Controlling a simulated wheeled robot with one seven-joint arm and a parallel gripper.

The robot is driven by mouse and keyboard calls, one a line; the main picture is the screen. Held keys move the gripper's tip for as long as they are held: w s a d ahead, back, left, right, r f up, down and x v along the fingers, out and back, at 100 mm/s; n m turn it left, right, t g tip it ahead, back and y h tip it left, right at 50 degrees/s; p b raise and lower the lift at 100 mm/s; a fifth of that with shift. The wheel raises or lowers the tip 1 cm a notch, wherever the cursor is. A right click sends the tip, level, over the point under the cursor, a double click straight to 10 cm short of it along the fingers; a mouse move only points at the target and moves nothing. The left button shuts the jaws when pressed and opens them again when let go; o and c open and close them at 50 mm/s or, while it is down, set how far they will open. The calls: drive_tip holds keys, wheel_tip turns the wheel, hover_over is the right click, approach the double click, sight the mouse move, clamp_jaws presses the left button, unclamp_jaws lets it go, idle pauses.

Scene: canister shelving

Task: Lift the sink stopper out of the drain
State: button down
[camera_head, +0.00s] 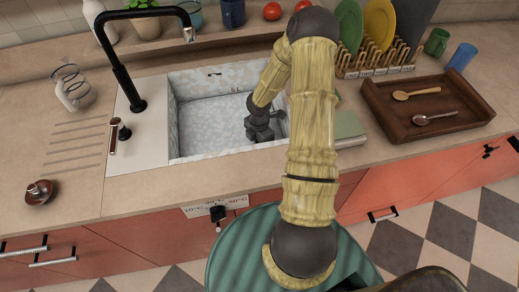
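The sink (172,130) is a pale mottled basin set in the counter. A pale, speckled surface (205,128) fills its lower part; I cannot tell whether it is water or the basin floor. My arm reaches in from the right, and my gripper (261,134) is down in the right part of the sink, low near that surface. Its fingers are small and dark, so I cannot tell whether they are open or shut, or on anything. I cannot make out the stopper or the drain; the gripper and arm cover that part of the basin.
A black faucet (122,70) arches over the sink's left side. A dark-handled lever (113,136) stands on the left ledge. A brown dish with a metal item (40,190) is at far left. A green block (347,128), plate rack (378,62) and wooden tray (405,130) are right.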

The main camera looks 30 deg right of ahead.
drive_tip(key=shift+r+p, duration=2.6)
drive_tip(key=shift+r, duration=0.05)
